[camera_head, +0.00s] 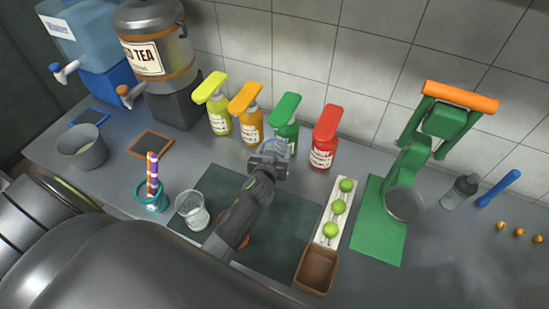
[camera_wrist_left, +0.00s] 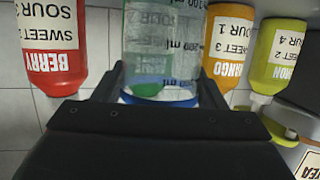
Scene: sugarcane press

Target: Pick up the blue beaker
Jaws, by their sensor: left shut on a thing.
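The blue beaker (camera_head: 277,147) is clear with a blue rim and stands in front of the green bottle, partly hidden by my gripper. In the left wrist view the beaker (camera_wrist_left: 163,45) fills the space between the two dark fingers, with its printed ml scale and blue band showing; this view is upside down. My left gripper (camera_head: 268,162) is shut on the beaker. I cannot tell whether the beaker touches the counter. My right gripper is in neither view.
Yellow (camera_head: 217,110), orange (camera_head: 249,118), green (camera_head: 286,125) and red (camera_head: 323,142) bottles stand close behind the beaker. A clear glass (camera_head: 193,210) is on the dark mat (camera_head: 285,215). A tray with limes (camera_head: 338,215) and a green press (camera_head: 380,225) stand to the right.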

